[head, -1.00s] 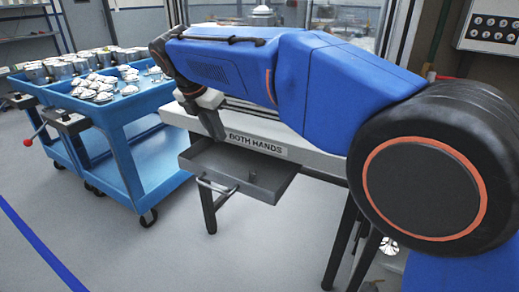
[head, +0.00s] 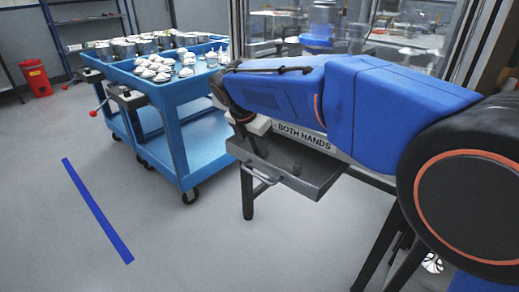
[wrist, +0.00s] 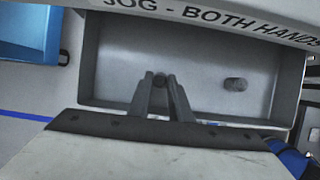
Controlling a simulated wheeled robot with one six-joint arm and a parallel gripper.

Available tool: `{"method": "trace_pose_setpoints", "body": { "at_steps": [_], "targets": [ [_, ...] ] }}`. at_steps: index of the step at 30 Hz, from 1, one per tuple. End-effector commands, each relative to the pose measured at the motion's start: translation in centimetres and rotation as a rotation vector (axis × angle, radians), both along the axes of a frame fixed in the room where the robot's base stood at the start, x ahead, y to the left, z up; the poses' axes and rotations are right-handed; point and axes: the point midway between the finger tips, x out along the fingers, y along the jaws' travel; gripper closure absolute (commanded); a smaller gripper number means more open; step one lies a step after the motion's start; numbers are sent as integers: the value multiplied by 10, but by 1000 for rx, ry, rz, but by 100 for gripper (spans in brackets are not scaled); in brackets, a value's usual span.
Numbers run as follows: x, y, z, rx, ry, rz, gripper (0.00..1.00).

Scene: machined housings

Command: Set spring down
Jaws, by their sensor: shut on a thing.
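My gripper (wrist: 160,84) is shut on a small dark spring (wrist: 160,79) in the wrist view; only its rounded end shows between the fingertips. The fingers point into an open grey drawer (wrist: 115,45), over its floor. I cannot tell whether the held spring touches the floor. A second dark, short cylindrical piece (wrist: 236,84) lies in the drawer to the right of the fingers. It also shows in the head view (head: 297,167). In the head view my wrist hides most of the gripper at the left end of the drawer (head: 318,186).
The drawer hangs under a bench edge labelled "BOTH HANDS" (head: 303,136), with a handle (head: 258,178) in front. Blue carts (head: 180,125) with pale housings stand to the left. The floor in front is free, with a blue stripe (head: 97,210). A red bin (head: 37,80) stands far left.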

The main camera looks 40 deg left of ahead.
Motion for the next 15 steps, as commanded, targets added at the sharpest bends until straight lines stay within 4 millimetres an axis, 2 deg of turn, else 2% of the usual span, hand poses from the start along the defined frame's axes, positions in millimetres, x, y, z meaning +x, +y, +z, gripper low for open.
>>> {"method": "trace_pose_setpoints", "body": {
  "at_steps": [11,12,14,15],
  "targets": [
    [0,0,-4,1,0,-1,100],
    [0,0,-5,1,-1,-1,79],
    [0,0,-4,1,-1,-1,65],
    [0,0,-4,1,-1,-1,63]
  ]
}}
